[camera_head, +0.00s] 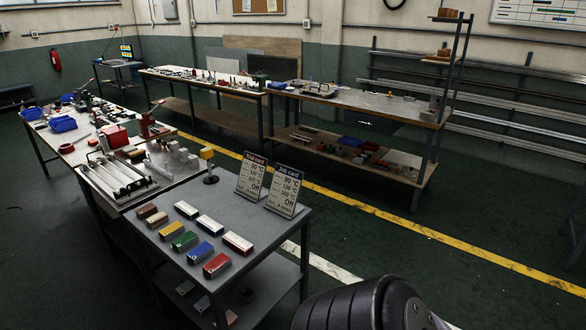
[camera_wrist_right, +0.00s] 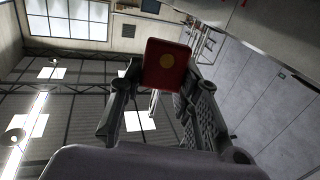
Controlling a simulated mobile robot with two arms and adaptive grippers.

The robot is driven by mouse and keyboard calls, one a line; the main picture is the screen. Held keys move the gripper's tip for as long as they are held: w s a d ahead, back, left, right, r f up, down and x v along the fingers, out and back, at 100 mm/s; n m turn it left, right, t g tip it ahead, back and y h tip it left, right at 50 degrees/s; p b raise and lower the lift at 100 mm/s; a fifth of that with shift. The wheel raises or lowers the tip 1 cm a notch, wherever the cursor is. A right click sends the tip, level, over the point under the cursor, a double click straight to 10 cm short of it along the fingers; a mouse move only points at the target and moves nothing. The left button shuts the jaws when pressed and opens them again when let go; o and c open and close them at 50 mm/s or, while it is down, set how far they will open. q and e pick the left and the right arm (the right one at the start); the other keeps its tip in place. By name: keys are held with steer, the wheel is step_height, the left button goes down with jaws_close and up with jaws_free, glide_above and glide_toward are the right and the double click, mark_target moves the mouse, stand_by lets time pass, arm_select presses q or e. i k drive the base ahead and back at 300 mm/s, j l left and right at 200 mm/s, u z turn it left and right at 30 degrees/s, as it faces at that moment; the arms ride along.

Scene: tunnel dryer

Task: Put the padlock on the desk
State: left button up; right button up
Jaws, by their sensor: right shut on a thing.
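The held padlock is not visible in the head view, where part of my own arm fills the bottom. Several tables show; a small one with a monitor at the back left may be the desk (camera_head: 122,65), but I cannot tell for certain. My left gripper is in neither view.
The near grey table (camera_head: 172,268) carries several coloured blocks and two cards, a Trial card (camera_head: 251,176) and a Job card (camera_head: 285,190). Long workbenches (camera_head: 375,101) stand behind, crowded with small items. Open dark floor (camera_head: 440,265) with a yellow line (camera_head: 400,226) lies to the right.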

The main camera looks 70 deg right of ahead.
mark_target(258, 231)
steer(key=i+l+z, duration=0.15)
steer(key=l+z, duration=0.25)
steer(key=i+l+z, duration=0.2)
steer(key=l+z, duration=0.2)
steer(key=i+l+z, duration=0.2)
steer(key=z, duration=0.2)
steer(key=i+l, duration=0.45)
steer(key=l+z, duration=0.05)
steer(key=l, duration=0.05)
